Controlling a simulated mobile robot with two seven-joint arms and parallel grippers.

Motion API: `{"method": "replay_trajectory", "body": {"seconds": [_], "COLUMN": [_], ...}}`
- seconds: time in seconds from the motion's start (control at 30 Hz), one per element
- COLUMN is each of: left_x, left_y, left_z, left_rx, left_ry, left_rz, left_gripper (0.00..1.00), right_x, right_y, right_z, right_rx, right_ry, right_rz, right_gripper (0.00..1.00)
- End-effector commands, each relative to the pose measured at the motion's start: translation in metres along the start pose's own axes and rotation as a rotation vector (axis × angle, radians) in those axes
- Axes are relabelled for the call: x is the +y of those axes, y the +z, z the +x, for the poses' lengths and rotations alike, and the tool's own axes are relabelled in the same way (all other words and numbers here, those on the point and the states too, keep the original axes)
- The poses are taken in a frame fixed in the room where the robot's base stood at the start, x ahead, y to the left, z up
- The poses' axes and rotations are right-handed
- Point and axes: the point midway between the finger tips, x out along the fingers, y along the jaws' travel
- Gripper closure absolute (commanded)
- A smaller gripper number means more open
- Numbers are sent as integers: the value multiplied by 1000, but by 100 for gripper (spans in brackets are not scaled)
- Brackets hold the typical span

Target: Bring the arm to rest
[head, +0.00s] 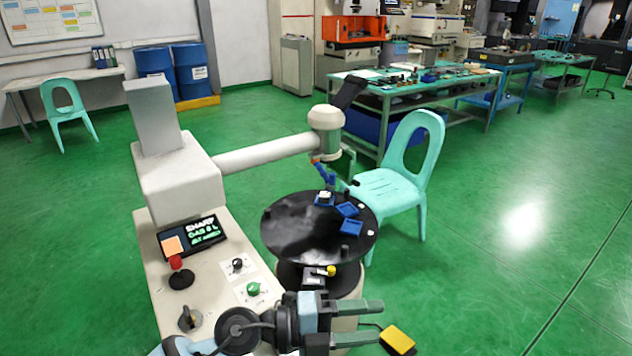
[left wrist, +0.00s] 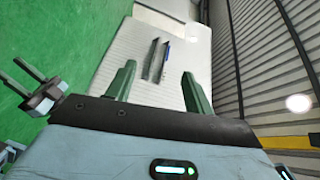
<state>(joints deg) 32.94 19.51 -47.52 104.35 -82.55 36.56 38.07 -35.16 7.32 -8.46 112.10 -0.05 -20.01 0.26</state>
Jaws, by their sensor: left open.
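My left gripper (head: 372,322) is at the bottom middle of the head view, its fingers pointing right. It is in front of the machine's round black table and lower than it. Its two grey-green fingers stand apart with nothing between them. The left wrist view also shows this gripper (left wrist: 158,82) open and empty. A two-pronged gripper (left wrist: 30,85), apparently my right one, shows at that view's left edge, prongs apart and empty. The head view does not show the right arm.
Close by stand a cream machine (head: 175,180) with a control panel, the round black table (head: 300,245) with blue trays, and a turquoise chair (head: 385,190). A yellow pedal (head: 398,339) lies on the floor. The green floor at right is clear. A pale lined surface (left wrist: 185,40) bears thin strips.

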Motion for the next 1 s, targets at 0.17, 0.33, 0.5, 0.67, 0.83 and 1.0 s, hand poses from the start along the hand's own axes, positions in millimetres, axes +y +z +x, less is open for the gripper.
{"method": "replay_trajectory", "body": {"seconds": [0.17, 0.33, 0.5, 0.67, 0.83, 1.0], "left_x": [-47, -53, -14, 52, 132, 185], "left_y": [17, 48, 70, 63, 18, -39], "left_z": [-30, -89, -160, -222, -274, -300], "left_rx": [-239, -541, -882, -1208, -1523, -1716], "left_ry": [-386, -646, -787, -801, -687, -512], "left_rz": [-196, -423, -688, -968, -1284, -1531], "left_gripper": [48, 48, 48, 48, 48, 48], "right_x": [-1, -1, -1, 0, 0, 0], "right_y": [5, 5, 5, 4, 4, 4], "right_z": [-1, -1, -1, 0, 0, 0], "right_rx": [-10, -10, -10, -9, -8, -8], "right_ry": [-1, -1, -1, 0, 0, 0], "right_rz": [1, 1, 1, 1, 1, 1], "right_gripper": [64, 64, 64, 64, 64, 64]}}
